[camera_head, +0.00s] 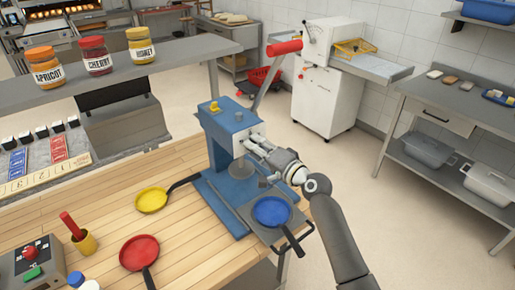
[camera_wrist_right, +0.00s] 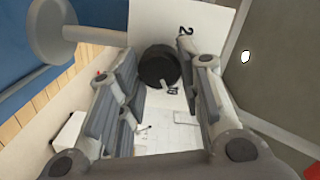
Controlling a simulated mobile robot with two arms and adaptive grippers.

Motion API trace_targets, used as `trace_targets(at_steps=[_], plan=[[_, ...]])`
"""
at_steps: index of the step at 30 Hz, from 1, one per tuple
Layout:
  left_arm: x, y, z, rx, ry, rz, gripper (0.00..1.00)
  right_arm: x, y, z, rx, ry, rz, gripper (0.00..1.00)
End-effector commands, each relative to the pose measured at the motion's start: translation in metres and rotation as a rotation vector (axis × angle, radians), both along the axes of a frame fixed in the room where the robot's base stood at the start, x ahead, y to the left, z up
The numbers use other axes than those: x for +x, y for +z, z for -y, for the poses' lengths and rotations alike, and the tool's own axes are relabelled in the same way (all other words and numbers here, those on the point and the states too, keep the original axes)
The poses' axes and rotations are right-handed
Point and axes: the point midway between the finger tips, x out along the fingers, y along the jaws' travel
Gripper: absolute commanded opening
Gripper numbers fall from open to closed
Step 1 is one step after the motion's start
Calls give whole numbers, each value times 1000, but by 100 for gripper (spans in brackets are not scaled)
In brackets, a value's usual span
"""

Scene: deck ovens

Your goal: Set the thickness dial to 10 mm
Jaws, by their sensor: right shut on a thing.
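The blue press (camera_head: 218,140) stands at the far right edge of the wooden table, with a white dial plate (camera_head: 249,138) on the side facing my right arm. My right gripper (camera_head: 252,146) reaches that plate from the right and hides the knob in the head view. In the right wrist view the black dial knob (camera_wrist_right: 160,66) sits between the fingers of my right gripper (camera_wrist_right: 158,62), which is shut on it. The white dial plate (camera_wrist_right: 205,22) shows a "2" near the top; another marking by the knob is partly hidden. The dial's exact setting cannot be read. My left gripper is not in view.
The press lever's red handle (camera_head: 284,47) rises above my right gripper. A blue pan (camera_head: 272,211) lies beside the press base, below my arm. Yellow (camera_head: 151,200) and red (camera_head: 139,252) pans lie on the table (camera_head: 190,238). Jars stand on the shelf behind.

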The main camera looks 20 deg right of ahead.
Motion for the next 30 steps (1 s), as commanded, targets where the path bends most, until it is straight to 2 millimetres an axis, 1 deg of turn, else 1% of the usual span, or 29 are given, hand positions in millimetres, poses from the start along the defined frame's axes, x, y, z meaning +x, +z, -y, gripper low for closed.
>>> trace_targets(at_steps=[3, 4, 9, 16, 18, 22, 26, 30], plan=[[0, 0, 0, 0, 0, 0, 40, 0, 0, 1, 2, -2, 1, 9], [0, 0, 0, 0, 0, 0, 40, 0, 0, 1, 2, -2, 1, 34], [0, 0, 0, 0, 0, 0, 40, 0, 0, 0, 1, -2, 1, 56], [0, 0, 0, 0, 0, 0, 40, 0, 0, 0, 0, -1, 1, 56], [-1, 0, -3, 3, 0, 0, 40, 0, 0, 0, 0, -1, 0, 56], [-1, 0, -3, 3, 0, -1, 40, -6, 0, 3, -1, -1, 1, 56], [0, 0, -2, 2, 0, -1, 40, -20, 1, 9, -1, -1, 0, 56], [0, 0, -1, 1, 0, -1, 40, -45, 2, 19, -3, -2, 0, 56]])
